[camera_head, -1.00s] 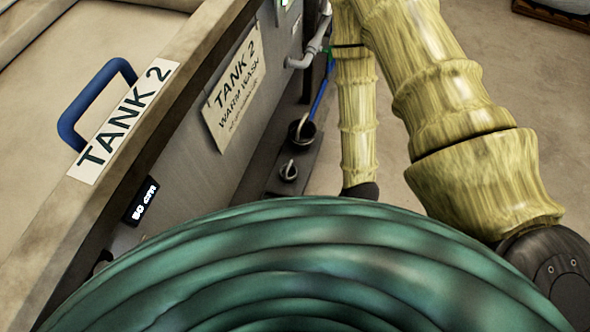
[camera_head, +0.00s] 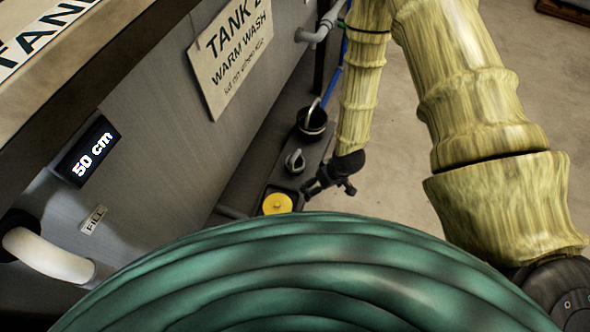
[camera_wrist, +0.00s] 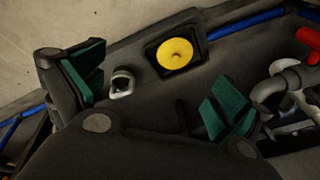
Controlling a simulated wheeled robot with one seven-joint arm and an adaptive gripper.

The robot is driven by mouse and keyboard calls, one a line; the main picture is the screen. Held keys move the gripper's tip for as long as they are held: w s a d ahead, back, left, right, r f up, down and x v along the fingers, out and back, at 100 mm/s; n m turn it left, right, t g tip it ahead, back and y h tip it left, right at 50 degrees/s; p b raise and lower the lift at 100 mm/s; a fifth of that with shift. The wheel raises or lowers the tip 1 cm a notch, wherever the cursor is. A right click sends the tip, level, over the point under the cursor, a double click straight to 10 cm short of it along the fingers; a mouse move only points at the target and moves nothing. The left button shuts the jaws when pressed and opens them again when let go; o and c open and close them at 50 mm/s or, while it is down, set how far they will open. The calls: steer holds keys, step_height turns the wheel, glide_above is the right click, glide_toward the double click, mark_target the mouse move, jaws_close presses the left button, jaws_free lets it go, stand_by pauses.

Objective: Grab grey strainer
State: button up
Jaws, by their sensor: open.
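The grey strainer appears to be the small grey piece with a looped handle (camera_head: 294,161) on the dark shelf beside the tank, between a black pot and a yellow disc. It also shows in the wrist view (camera_wrist: 122,84), close to the left finger and inside the span of the fingers. My gripper (camera_head: 328,182) is just right of the shelf in the head view, apart from the grey piece. In the wrist view my gripper (camera_wrist: 157,88) has its green-padded fingers wide apart, with nothing between the pads. The strainer's bowl is hard to make out.
The black pot (camera_head: 312,121) and yellow disc (camera_head: 277,203) flank the grey piece. The tank wall (camera_head: 155,120) rises on the left. A white pipe (camera_head: 50,258) juts from it. A red-handled valve (camera_wrist: 308,40) is at right in the wrist view. Open floor (camera_head: 400,150) lies right.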

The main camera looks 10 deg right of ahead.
steer(key=w+f+n+b, duration=0.2)
steer(key=w+f+b, duration=0.7)
steer(key=w+b, duration=0.2)
steer(key=n+t+b, duration=0.2)
steer(key=n+b, duration=0.1)
steer(key=b, duration=0.9)
glide_toward(296, 163)
steer(key=shift+w+a+f+b, duration=0.1)
steer(key=shift+a+f+b, duration=0.3)
steer(key=shift+f+b, duration=0.3)
steer(key=shift+w+a+f+b, duration=0.1)
steer(key=shift+a+f+b, duration=0.4)
steer(key=shift+f, duration=0.45)
steer(key=shift+w+a+f+b, duration=0.1)
steer(key=shift+a+f+b, duration=0.25)
steer(key=shift+f+b, duration=0.35)
steer(key=shift+c, duration=0.2)
steer(key=shift+s, duration=0.1)
steer(key=c, duration=0.9)
